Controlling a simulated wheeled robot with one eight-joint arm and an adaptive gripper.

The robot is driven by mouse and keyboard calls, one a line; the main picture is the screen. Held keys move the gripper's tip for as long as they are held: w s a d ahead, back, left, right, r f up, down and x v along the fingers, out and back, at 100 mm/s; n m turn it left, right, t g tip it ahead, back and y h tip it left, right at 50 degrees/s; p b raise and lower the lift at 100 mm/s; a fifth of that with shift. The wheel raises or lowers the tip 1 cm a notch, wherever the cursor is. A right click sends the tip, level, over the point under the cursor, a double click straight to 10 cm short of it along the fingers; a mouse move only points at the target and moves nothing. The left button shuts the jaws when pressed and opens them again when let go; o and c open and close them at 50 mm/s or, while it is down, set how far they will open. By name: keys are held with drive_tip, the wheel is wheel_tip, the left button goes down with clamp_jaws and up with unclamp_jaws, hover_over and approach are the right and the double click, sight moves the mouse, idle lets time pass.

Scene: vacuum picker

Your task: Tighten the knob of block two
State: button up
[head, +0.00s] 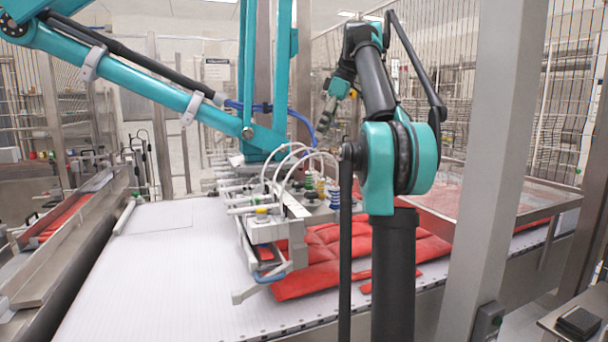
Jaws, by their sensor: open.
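The vacuum picker's tool head (290,210) hangs low over the conveyor, at the end of teal linkage arms. It carries several blocks with white hoses, small coloured fittings and side rods. I cannot tell which block is block two, and its knob is too small to make out. My gripper (325,118) is small in the view, above and behind the tool head, apart from it. It is open, and I see nothing between its fingers. My own upright arm covers part of the view to the right of the tool head.
Red flat packs (330,255) lie under and beside the tool head on the white conveyor (150,270). Teal picker linkage (150,85) and a blue hose (300,122) cross the space left of my gripper. A grey post (490,170) stands at right. The conveyor's left part is clear.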

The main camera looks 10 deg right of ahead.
approach(299, 183)
drive_tip(key=x, duration=0.7)
drive_tip(key=shift+w+f, duration=0.15)
drive_tip(key=shift+f, duration=0.25)
drive_tip(key=c, duration=1.2)
